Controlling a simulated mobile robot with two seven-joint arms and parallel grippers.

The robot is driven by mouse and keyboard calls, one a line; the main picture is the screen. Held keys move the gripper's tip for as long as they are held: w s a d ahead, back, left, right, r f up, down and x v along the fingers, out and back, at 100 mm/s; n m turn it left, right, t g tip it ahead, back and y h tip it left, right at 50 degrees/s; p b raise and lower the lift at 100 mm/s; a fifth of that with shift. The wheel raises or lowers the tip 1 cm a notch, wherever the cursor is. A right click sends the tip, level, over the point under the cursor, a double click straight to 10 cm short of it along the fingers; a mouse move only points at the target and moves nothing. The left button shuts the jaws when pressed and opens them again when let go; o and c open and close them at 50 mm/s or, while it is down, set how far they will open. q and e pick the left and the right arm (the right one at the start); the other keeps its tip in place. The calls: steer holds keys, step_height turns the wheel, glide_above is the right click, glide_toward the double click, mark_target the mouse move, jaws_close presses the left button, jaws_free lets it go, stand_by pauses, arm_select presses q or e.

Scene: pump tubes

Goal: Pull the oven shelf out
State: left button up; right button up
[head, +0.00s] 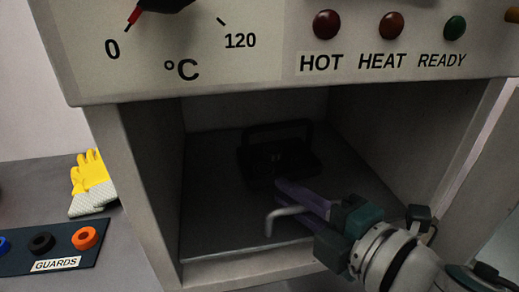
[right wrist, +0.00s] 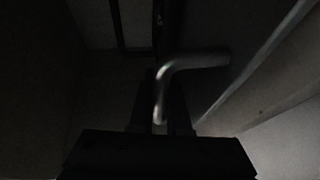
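The oven shelf (head: 225,215) is a dark flat plate inside the open oven cavity, its front edge close to the opening. A bent grey metal handle (head: 284,212) shows above the front part of the shelf; it also shows in the right wrist view (right wrist: 195,61). My right gripper (head: 301,195) reaches into the opening from the lower right, its purple fingers at the handle and hiding part of it. In the dark wrist view the handle's lower end lies at the fingers; whether they are closed on it is unclear. My left gripper is out of view.
A dark object with a raised loop (head: 278,155) sits deeper inside on the shelf. The oven's side walls and control panel (head: 290,50) frame the opening. Yellow gloves (head: 91,180) and a blue tray of coloured rings labelled GUARDS (head: 50,248) lie on the left.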

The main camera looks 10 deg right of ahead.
jaws_close()
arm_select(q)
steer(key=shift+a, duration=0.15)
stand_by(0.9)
